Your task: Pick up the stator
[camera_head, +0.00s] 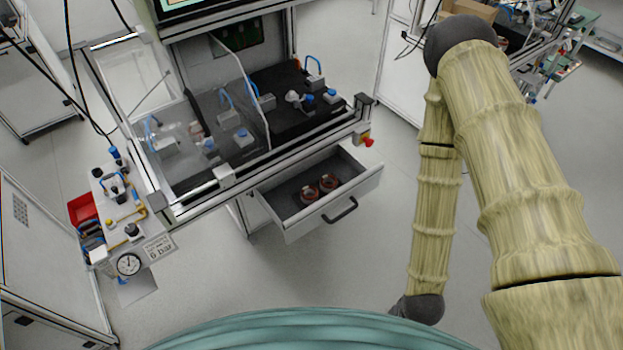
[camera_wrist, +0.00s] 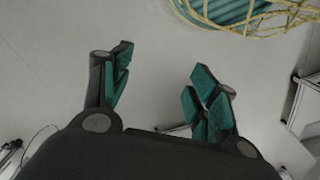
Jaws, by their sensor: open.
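Two round stators with reddish-copper windings lie side by side in an open drawer (camera_head: 293,226) under the workbench in the head view. The left stator (camera_head: 309,195) and the right stator (camera_head: 329,183) sit close together on the drawer's dark floor. My gripper (camera_wrist: 160,80) is open and empty in the wrist view, its teal-padded fingers spread wide over bare grey floor. No stator shows in the wrist view. My gripper is not clearly visible in the head view, where my arm hangs on the right, apart from the drawer.
The workbench (camera_head: 190,210) above the drawer carries a dark plate with several fixtures behind a clear cover. A red knob (camera_head: 368,142) sticks out at its front right corner. A pressure gauge panel (camera_head: 128,264) stands at left. Floor before the drawer is clear.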

